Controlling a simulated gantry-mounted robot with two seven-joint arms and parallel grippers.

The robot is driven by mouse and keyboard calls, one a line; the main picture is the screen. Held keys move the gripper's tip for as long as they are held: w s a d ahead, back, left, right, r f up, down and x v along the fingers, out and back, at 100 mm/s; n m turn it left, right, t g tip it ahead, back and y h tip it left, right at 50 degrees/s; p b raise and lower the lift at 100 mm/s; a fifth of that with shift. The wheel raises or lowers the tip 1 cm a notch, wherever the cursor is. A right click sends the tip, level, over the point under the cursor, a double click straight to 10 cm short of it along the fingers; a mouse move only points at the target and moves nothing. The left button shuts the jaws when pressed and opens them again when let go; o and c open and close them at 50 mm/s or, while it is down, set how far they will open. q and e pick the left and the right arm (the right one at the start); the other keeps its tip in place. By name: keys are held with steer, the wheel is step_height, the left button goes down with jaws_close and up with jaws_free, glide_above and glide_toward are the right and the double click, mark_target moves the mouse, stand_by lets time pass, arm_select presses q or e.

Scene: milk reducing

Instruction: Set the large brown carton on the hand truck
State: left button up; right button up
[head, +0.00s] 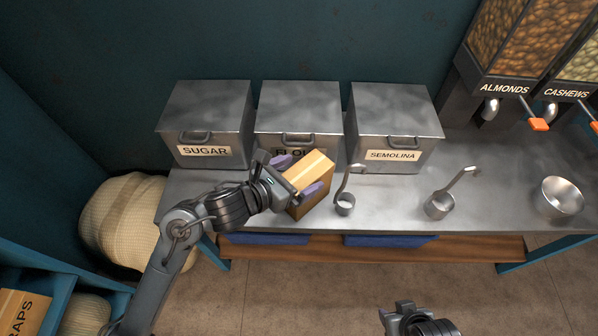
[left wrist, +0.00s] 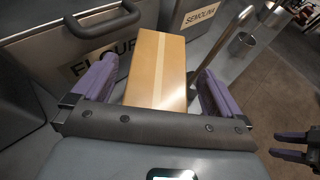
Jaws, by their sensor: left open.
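A brown carton (head: 313,168) with a pale tape strip stands on the steel counter, in front of the FLOUR bin. My left gripper (head: 297,176) is open, with one purple-padded finger on each side of the carton. In the left wrist view the carton (left wrist: 157,66) lies between the two spread fingers, with a gap visible at the right finger. My right gripper (head: 405,315) is at the bottom edge of the head view, away from the counter; its jaw state is unclear. No hand truck shows in either view.
SUGAR (head: 205,125), FLOUR (head: 298,115) and SEMOLINA (head: 393,127) bins line the counter's back. Two metal scoops (head: 345,203) (head: 440,205) and a bowl (head: 562,197) stand to the right. Nut dispensers (head: 525,50) are at far right. A sack (head: 120,220) sits left. The floor in front is clear.

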arm_select(q)
steer(key=p+v, duration=0.2)
steer(key=v, duration=0.8)
steer(key=s+a+f+m+g+y, duration=0.3)
steer(key=s+a+f+m, duration=0.3)
steer(key=m, duration=0.8)
steer(key=s+a+f+m+g+y, duration=0.3)
steer(key=s+a+f+m+y, duration=0.3)
steer(key=s+f+m, duration=0.6)
steer(key=s+a+m, duration=0.1)
steer(key=s+m, duration=0.1)
steer(key=m, duration=0.1)
steer(key=shift+a+r, duration=0.1)
